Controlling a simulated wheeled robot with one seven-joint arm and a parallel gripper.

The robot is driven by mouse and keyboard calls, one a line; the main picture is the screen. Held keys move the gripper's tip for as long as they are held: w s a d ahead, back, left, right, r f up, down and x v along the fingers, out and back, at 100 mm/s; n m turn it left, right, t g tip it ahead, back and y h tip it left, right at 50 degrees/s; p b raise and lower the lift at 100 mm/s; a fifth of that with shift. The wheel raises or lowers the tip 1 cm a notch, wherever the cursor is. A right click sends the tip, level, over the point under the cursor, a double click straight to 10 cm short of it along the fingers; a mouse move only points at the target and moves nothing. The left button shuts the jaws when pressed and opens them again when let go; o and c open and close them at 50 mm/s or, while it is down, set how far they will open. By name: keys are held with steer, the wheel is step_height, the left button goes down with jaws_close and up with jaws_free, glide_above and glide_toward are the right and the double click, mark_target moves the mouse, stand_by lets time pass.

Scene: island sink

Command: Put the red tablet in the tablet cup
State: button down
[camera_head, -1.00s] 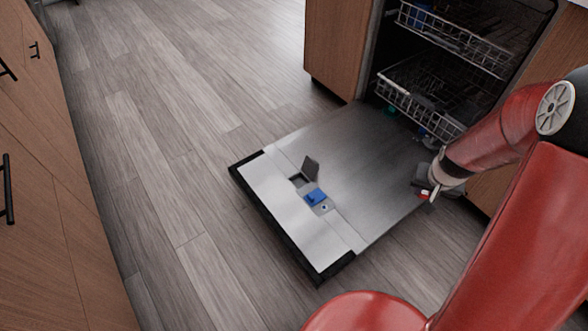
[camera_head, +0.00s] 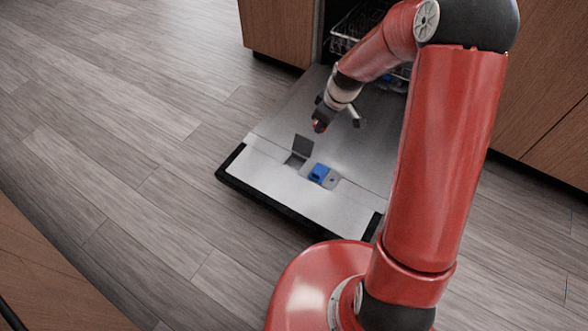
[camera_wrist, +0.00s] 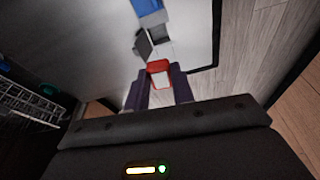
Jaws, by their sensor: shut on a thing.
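The red tablet (camera_wrist: 158,68), red with a white part, is held between the two fingers of my gripper (camera_wrist: 158,80) in the wrist view. In the head view my gripper (camera_head: 319,125) is above the open dishwasher door, behind the dispenser, with a small bit of the tablet showing at its tip. The tablet cup (camera_head: 294,159) is an open recess in the door with its grey lid (camera_head: 303,145) raised. In the wrist view the cup (camera_wrist: 161,45) lies just beyond the tablet; the two are apart.
A blue part (camera_head: 319,173) sits beside the cup on the dispenser. The dishwasher door (camera_head: 275,190) lies open and flat, with a dark front edge. Racks (camera_head: 350,35) stand inside the dishwasher. Wood cabinets flank it, and open floor lies to the left.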

steer(key=w+a+f+n+g+b, duration=0.25)
steer(key=w+a+f+n, duration=0.2)
steer(key=n, duration=0.35)
steer(key=n+h+b, duration=0.1)
steer(key=n+b, duration=0.4)
steer(key=n, duration=0.6)
glide_above(296, 166)
step_height(296, 166, down, 5)
steer(key=shift+g, duration=0.45)
steer(key=f+b, duration=0.1)
steer(key=f, duration=0.5)
steer(key=f+b, duration=0.1)
steer(key=f, duration=0.6)
steer(key=f+b, duration=0.1)
steer(key=f, duration=0.5)
steer(key=shift+w+f, duration=0.15)
steer(key=shift+w, duration=0.15)
steer(key=shift+f, duration=0.25)
steer(key=c, duration=1.5)
jaws_free()
steer(key=shift+r, duration=0.1)
